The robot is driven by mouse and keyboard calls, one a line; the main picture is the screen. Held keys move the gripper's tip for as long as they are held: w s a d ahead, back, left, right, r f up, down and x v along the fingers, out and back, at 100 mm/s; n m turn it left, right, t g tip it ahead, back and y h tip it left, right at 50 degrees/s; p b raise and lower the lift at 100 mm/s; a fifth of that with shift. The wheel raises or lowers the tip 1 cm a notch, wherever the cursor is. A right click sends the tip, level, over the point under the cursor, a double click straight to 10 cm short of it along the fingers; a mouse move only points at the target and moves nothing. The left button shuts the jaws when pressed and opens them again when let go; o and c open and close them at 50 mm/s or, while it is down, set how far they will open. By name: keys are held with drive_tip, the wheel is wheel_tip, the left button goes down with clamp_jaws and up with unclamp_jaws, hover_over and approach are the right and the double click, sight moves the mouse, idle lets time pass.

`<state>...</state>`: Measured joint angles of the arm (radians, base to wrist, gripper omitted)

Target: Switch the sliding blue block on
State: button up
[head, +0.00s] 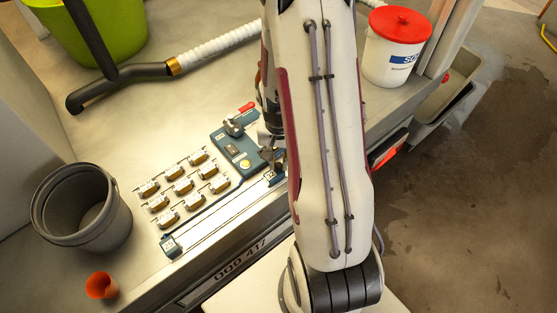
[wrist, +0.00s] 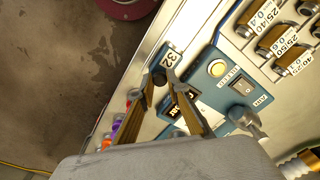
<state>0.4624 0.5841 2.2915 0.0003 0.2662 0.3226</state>
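The small blue block (wrist: 171,56) marked 32 sits at the edge of the panel in the wrist view, just past my fingertips. In the head view it seems to be the blue piece (head: 272,178) at the right end of a pale rail, partly hidden by my arm. Another blue block (head: 171,246) sits at the rail's left end. I cannot tell whether the tips touch the block. The gripper also shows, partly hidden, in the head view (head: 269,157).
A blue control box (wrist: 232,85) with a yellow button and a rocker switch lies beside my fingers. Several labelled brown-and-white pieces (head: 181,186) stand in rows near the rail. A grey bucket (head: 86,208) and an orange cup (head: 101,286) stand at the left.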

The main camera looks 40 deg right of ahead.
drive_tip(key=shift+a, duration=0.1)
clamp_jaws()
drive_tip(key=a, duration=2.3)
drive_tip(key=shift+a, duration=0.1)
drive_tip(key=o, duration=0.9)
unclamp_jaws()
drive_tip(key=shift+a, duration=0.1)
drive_tip(key=shift+r, duration=0.1)
wheel_tip(320, 180, up, 12)
idle(0.6)
